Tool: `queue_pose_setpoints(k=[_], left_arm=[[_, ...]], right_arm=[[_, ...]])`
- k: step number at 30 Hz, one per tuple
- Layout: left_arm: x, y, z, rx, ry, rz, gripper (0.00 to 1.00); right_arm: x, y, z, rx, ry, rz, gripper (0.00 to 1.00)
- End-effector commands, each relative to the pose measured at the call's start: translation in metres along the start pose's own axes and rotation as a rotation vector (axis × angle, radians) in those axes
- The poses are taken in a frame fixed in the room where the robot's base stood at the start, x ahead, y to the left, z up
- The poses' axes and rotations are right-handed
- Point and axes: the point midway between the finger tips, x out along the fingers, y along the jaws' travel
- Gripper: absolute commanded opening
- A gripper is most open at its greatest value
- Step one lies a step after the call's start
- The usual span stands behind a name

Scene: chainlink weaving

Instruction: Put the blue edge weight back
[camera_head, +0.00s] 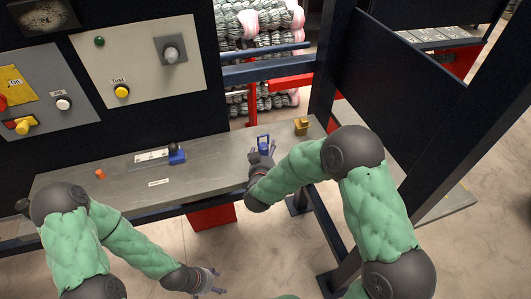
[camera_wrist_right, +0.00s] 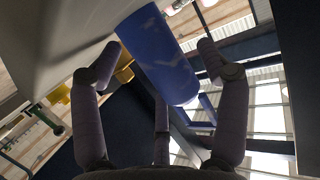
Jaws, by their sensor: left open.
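A blue piece with an open, handle-like frame (camera_head: 264,142), which looks like the blue edge weight, stands on the grey bench near its right end. My right gripper (camera_head: 257,158) is right beside it, on the near side. In the right wrist view a rounded blue body (camera_wrist_right: 160,55) lies between the spread fingers of my right gripper (camera_wrist_right: 155,65). The fingers look open, with a small gap at the right finger; contact at the left fingertip is unclear. My left gripper (camera_head: 210,282) is open and empty, low over the floor in front of the bench.
The grey bench (camera_head: 215,140) carries a brass-coloured block (camera_head: 301,126), a blue block with a black knob (camera_head: 177,156) and a small orange piece (camera_head: 99,174). Control panels (camera_head: 140,62) rise behind. A dark blue post (camera_head: 325,70) stands at the right end.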

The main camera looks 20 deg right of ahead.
Motion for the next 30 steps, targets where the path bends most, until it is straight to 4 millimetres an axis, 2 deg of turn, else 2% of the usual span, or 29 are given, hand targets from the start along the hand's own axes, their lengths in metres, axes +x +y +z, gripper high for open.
queue_pose_setpoints(k=[8,11,21,25,30], left_arm=[[-0.004,0.001,0.000,0.000,0.000,0.000,0.59],[-0.006,0.002,0.000,0.000,0.000,0.000,0.59],[-0.018,0.006,0.001,0.000,0.000,0.000,0.59],[-0.021,0.008,0.001,0.000,0.000,0.000,0.59],[-0.023,0.008,0.001,0.000,0.000,0.000,0.59]], right_arm=[[-0.004,-0.001,-0.004,0.000,0.000,-0.001,0.75],[-0.018,-0.001,-0.004,0.000,-0.001,-0.003,0.75],[-0.085,-0.002,-0.005,-0.002,0.000,-0.005,0.75],[-0.104,-0.002,-0.004,-0.001,0.000,-0.004,0.75],[-0.118,-0.001,-0.004,-0.001,0.000,-0.002,0.75]])
